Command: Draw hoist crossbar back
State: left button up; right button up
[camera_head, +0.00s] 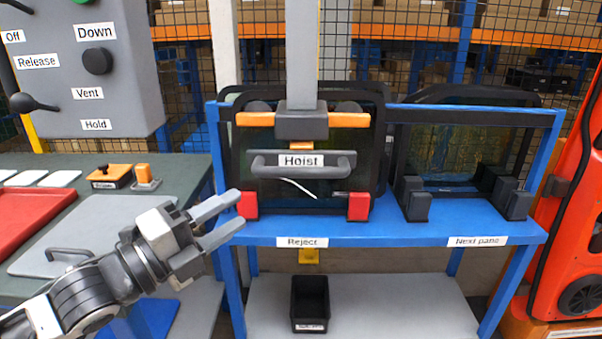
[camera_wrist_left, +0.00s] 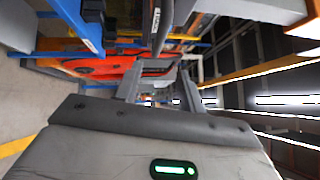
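The hoist crossbar (camera_head: 336,164), a dark grey bar labelled "Hoist", hangs level below an orange beam (camera_head: 345,120) on the grey hoist column (camera_head: 301,50). It is in front of a dark glass pane on the blue rack. My left gripper (camera_head: 240,208) is left of and below the crossbar, apart from it, with its two fingers spread and nothing between them. In the left wrist view the fingers (camera_wrist_left: 160,90) also stand apart, and a dark bar with a white label, probably the crossbar, shows above them. My right gripper is in neither view.
The blue rack (camera_head: 400,236) has "Reject" and "Next pane" labels, red blocks and a second pane (camera_head: 450,155). A grey control panel (camera_head: 70,110) stands at left above a bench with a red tray (camera_head: 25,215). An orange car door (camera_head: 575,230) is at right. A black bin (camera_head: 309,300) sits below.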

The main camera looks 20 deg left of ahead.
aim_at(295, 176)
pick_arm(q)
jog(key=p+x, duration=0.1)
jog(key=x, duration=0.6)
jog(key=p+x, duration=0.2)
jog(key=x, duration=0.6)
jog(key=shift+f, duration=0.2)
jog(key=shift+c, duration=0.3)
grip_shut()
